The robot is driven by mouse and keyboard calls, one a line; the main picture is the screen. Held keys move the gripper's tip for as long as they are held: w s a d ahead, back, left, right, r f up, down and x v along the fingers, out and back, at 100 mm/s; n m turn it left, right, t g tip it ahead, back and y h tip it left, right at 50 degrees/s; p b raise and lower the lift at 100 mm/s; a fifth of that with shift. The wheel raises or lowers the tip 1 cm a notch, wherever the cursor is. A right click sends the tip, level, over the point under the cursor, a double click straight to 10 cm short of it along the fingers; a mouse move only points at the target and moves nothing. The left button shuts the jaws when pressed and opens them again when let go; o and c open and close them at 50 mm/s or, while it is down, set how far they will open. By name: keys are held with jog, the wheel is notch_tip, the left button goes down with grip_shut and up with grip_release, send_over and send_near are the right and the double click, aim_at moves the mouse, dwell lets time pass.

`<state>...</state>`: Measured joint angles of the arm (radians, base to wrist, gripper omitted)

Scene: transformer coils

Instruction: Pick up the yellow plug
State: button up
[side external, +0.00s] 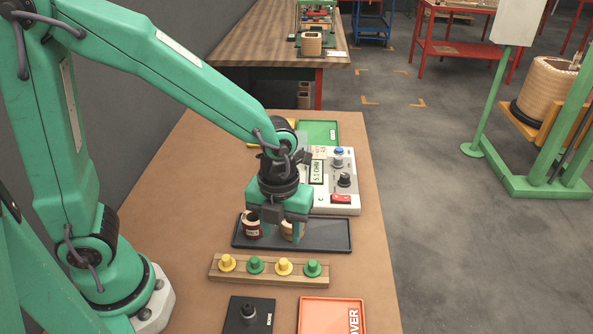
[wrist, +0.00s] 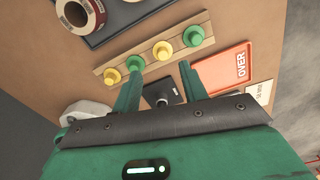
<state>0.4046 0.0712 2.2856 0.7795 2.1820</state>
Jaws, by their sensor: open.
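Two yellow plugs stand in a wooden rack (side external: 240,281), alternating with two green plugs. The left yellow plug (side external: 227,263) is at the rack's left end, and it also shows in the wrist view (wrist: 112,76). The other yellow plug (side external: 284,267) is third from the left, and it shows in the wrist view (wrist: 162,50) too. The green plugs are second (side external: 255,265) and at the right end (side external: 312,268). My gripper (side external: 270,230) is open and empty above the table, behind the rack in the side view. In the wrist view its fingers (wrist: 159,72) are apart, with the rack beyond them.
A dark tray (side external: 340,235) with a dark red coil (side external: 252,230) and a pale coil (side external: 287,229) lies behind the rack. In front are a black plate with a knob (side external: 249,312) and a red OVER tray (side external: 331,315). A meter box (side external: 343,200) stands farther back.

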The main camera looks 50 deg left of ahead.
aim_at(284, 260)
jog(key=shift+d+f, duration=0.1)
jog(key=shift+f, duration=1.35)
jog(key=shift+s+d+f, duration=0.1)
jog(key=shift+d+f, duration=0.05)
jog(key=shift+f, duration=2.45)
grip_shut()
